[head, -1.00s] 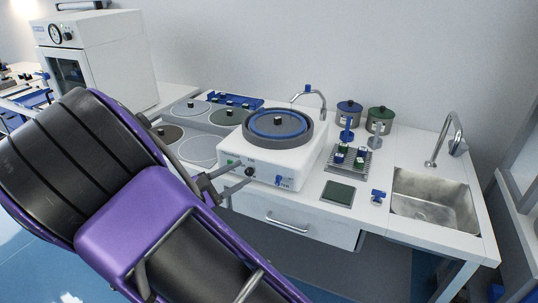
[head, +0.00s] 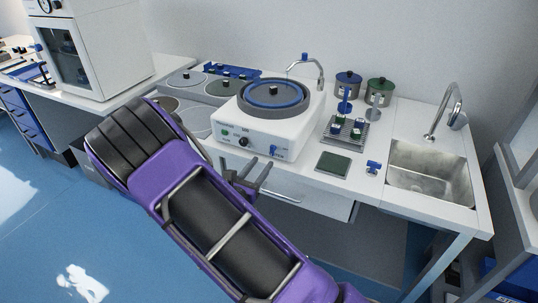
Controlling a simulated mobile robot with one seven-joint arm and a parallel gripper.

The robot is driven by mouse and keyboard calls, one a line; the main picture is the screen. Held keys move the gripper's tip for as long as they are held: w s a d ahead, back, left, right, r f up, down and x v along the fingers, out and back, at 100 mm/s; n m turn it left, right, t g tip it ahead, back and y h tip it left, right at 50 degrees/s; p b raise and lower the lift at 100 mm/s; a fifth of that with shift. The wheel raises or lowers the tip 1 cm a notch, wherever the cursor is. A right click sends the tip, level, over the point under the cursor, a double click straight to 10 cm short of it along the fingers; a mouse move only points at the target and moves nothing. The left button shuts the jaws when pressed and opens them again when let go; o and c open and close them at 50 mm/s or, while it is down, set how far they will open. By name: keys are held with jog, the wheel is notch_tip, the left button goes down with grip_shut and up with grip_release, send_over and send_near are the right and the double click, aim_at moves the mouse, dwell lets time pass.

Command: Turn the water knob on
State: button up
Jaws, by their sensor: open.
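The white polishing machine (head: 262,132) stands on the bench with a grey and blue round plate on top. A blue knob (head: 273,150) sits low at the right of its front panel; the small label beside it is unreadable. A curved metal spout (head: 318,75) with a blue knob (head: 304,57) on top rises behind the plate. I cannot tell from the labels which blue knob is the water knob. My gripper (head: 256,168) is open and empty, in front of and below the front panel, left of the low blue knob and apart from it.
A dark green square pad (head: 333,164), a small blue-topped item (head: 373,167) and a rack of samples (head: 342,134) lie right of the machine. A sink (head: 428,174) with a tall faucet is at the right. A drawer (head: 305,195) sits below the bench edge.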

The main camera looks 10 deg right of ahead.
aim_at(271, 151)
jog(key=x, duration=0.6)
jog(key=shift+d, duration=0.1)
jog(key=shift+c, duration=0.3)
grip_shut()
